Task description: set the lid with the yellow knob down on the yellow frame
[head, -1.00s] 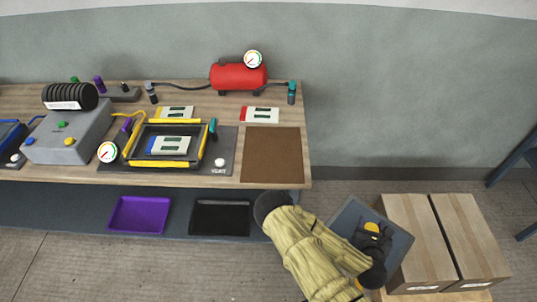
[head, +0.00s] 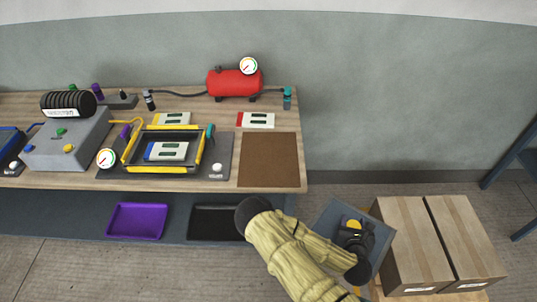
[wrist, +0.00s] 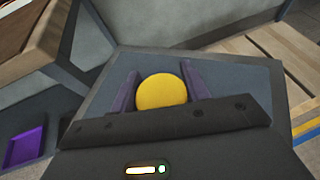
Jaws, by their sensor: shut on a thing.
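The dark grey lid (head: 330,222) is held in the air to the right of the bench, in front of the cardboard boxes. My gripper (head: 354,228) is shut on its yellow knob; in the wrist view the yellow knob (wrist: 162,91) sits between the two purplish fingers. The lid (wrist: 235,75) looks tilted in the head view. The yellow frame (head: 165,168) lies on a dark mat on the bench, well left of my gripper. A board with a blue end (head: 167,151) lies inside the frame.
Cardboard boxes (head: 412,245) stand right beside the lid. A brown mat (head: 268,160) lies bare at the bench's right end. A pressure gauge (head: 106,158), a teal clamp (head: 210,135) and a purple clamp stand close around the frame. A red tank (head: 234,84) is behind.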

